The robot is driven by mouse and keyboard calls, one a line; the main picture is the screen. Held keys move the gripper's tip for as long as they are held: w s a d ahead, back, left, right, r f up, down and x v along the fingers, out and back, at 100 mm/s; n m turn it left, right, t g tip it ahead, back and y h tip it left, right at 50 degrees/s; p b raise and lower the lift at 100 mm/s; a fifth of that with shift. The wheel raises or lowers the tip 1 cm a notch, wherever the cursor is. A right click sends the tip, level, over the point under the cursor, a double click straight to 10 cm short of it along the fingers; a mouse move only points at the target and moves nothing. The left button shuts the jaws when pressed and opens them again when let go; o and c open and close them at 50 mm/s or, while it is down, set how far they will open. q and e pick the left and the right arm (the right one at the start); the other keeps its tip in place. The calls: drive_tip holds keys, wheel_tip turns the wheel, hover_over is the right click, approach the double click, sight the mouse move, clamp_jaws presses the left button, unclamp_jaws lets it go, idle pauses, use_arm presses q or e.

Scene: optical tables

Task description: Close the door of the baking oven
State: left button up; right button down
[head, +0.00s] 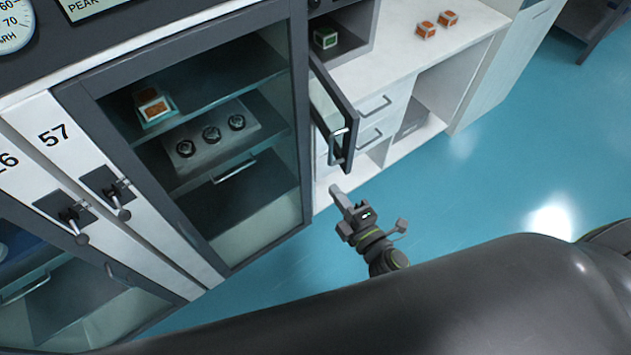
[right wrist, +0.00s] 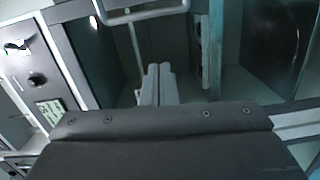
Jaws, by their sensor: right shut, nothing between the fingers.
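The baking oven (head: 357,42) is a dark box on the white bench at the top middle of the head view. Its door (head: 330,108) hangs open toward me, a dark-framed glass panel with a metal handle (head: 339,131). A green-and-white block (head: 325,38) sits inside the oven. My right gripper (head: 337,191) is shut and empty, just below the near end of the door and apart from it. In the right wrist view, its closed fingers (right wrist: 158,70) point toward a metal bar handle (right wrist: 146,15). My left gripper is not in view.
A glass-fronted cabinet (head: 300,120) stands left of the door, with a block and a knobbed device on its shelves. Drawers (head: 375,104) lie behind the door. Orange-and-white blocks (head: 437,25) rest on the bench. The blue floor (head: 500,150) at right is clear.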

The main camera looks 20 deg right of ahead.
sight(329, 158)
drive_tip(key=w+a+r+n, duration=0.15)
drive_tip(key=w+a, duration=0.25)
drive_tip(key=w, duration=0.6)
drive_tip(key=d, duration=0.3)
drive_tip(key=d+b, duration=0.1)
drive_tip(key=shift+s+d+r, duration=0.25)
drive_tip(key=shift+s+d, duration=0.05)
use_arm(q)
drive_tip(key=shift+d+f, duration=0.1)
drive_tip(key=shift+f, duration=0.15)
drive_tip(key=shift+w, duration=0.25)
use_arm(e)
drive_tip(key=shift+a, duration=0.1)
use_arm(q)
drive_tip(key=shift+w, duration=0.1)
use_arm(e)
drive_tip(key=shift+y, duration=0.3)
